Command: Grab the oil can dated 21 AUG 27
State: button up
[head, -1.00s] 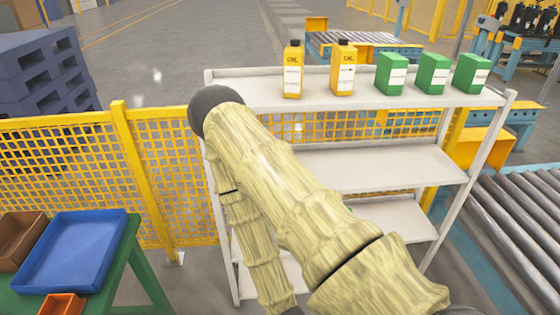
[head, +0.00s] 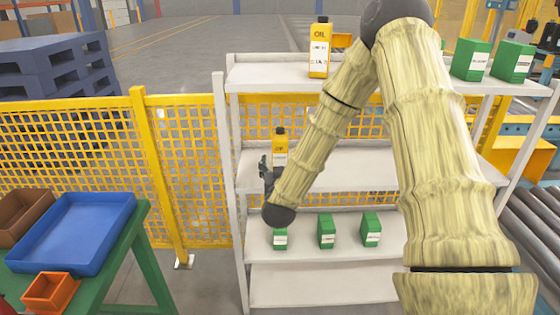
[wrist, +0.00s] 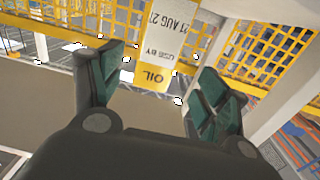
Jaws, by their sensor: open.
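A yellow oil can (head: 280,150) with a white label and dark cap stands on the second shelf (head: 345,172), near its left end. In the wrist view the oil can (wrist: 157,76) appears upside down, and its label reads OIL, USE BY 21 AUG 27. My gripper (head: 266,172) is at the can's front left in the head view. In the wrist view my gripper (wrist: 160,68) is open, with the can between the lines of its two fingers and a gap on each side. Whether a finger touches it, I cannot tell.
Another yellow oil can (head: 319,55) stands on the top shelf, with green boxes (head: 470,60) at the right. Several green boxes (head: 326,231) stand on the shelf below. A white rack post (head: 228,190) and yellow mesh fence (head: 70,155) are close on the left.

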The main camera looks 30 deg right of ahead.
aim_at(280, 154)
jog(key=x, duration=0.3)
jog(key=p+x, duration=0.1)
jog(key=x, duration=0.2)
jog(key=shift+w+d+r, duration=0.2)
jog(key=shift+d, duration=0.05)
jog(key=shift+p+x, duration=0.55)
jog(key=shift+x, duration=1.6)
jog(key=shift+s+d+f, duration=0.1)
jog(key=c, duration=1.5)
grip_shut()
jog(key=shift+r, duration=0.25)
